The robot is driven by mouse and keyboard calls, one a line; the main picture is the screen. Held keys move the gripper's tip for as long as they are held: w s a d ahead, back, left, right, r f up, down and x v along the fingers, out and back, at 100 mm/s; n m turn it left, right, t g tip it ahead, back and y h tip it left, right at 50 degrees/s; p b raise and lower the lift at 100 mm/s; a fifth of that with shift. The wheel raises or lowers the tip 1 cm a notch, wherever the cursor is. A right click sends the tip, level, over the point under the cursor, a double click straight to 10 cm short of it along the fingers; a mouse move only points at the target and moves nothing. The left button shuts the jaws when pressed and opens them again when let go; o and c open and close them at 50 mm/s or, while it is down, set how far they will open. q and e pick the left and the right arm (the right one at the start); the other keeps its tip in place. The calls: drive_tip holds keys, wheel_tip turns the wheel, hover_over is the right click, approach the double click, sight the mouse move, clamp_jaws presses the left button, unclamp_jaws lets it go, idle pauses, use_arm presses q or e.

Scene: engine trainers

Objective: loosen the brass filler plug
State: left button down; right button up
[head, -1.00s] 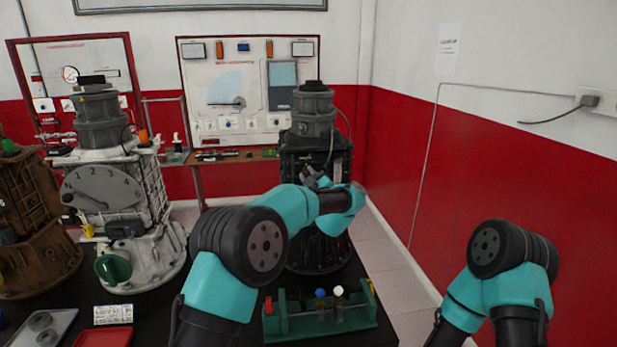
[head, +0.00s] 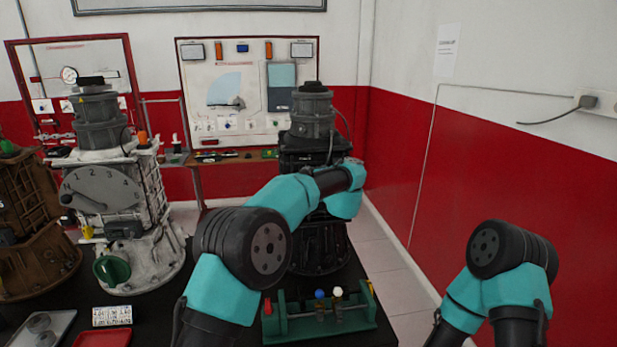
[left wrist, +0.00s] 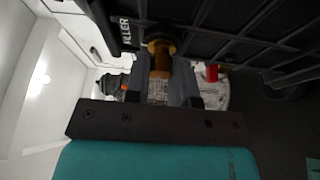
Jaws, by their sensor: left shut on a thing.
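The brass filler plug (left wrist: 160,47) sits in the side of the dark engine trainer (left wrist: 225,32), beside white lettering that ends in "LLER". My left gripper (left wrist: 163,75) is shut on the plug, one finger on each side of it. In the head view my left arm reaches to the black trainer (head: 320,245) and covers part of it, so the plug and left gripper are hidden there. Of my right arm only links show at the lower right, and its gripper is out of frame.
A white trainer (head: 130,205) with a numbered dial and a brown trainer (head: 30,225) stand to the left. A green rack (head: 355,318) with coloured-top tools is in front of the black trainer. Trays (head: 102,338) lie at the front left.

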use_arm(q)
drive_tip(key=shift+n, duration=0.3)
drive_tip(key=c, duration=1)
unclamp_jaws()
drive_tip(key=shift+o, duration=0.2)
drive_tip(key=v, duration=1.7)
drive_tip(key=shift+s+d+r, duration=0.15)
drive_tip(key=shift+r, duration=0.05)
